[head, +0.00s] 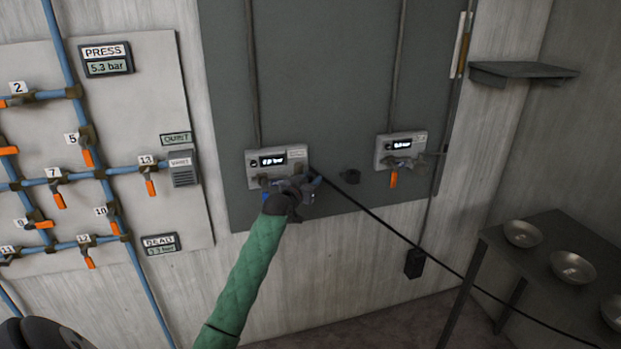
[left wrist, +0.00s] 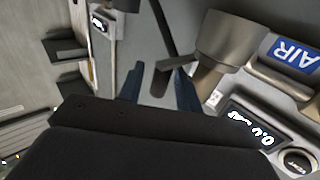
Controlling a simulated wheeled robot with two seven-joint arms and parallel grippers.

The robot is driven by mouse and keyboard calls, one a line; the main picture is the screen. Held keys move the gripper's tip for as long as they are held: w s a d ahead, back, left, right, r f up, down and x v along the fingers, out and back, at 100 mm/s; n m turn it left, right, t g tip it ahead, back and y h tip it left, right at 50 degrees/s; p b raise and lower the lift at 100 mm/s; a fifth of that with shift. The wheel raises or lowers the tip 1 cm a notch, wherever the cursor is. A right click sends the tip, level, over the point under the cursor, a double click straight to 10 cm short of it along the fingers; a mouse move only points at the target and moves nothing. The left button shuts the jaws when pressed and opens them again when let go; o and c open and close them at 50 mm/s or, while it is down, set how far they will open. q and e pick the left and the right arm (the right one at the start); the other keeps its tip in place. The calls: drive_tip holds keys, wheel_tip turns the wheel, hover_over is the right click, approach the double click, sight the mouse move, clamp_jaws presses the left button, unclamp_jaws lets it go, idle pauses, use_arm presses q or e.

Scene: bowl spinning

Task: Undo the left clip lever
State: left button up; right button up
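The left grey box (head: 262,180) with a lit display hangs on the dark wall panel. My left gripper (head: 303,183) is at its lower front and hides most of its fittings. In the left wrist view the box's face (left wrist: 262,92) carries a blue AIR label, with a thick grey-brown fitting (left wrist: 232,38) beside it. A dark bar-like part (left wrist: 172,66), perhaps the clip lever, shows between my left gripper's (left wrist: 158,88) two blue fingertips. The fingers stand apart; contact with the bar is unclear. My right gripper is out of view.
A second grey box (head: 388,149) with an orange lever (head: 394,179) hangs to the right. A black hose (head: 385,224) runs from the left box down to the right. A dark table (head: 540,262) with metal bowls (head: 522,234) stands at right. Pipes with orange valves fill the left board (head: 185,105).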

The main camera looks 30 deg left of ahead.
use_arm(q)
clamp_jaws()
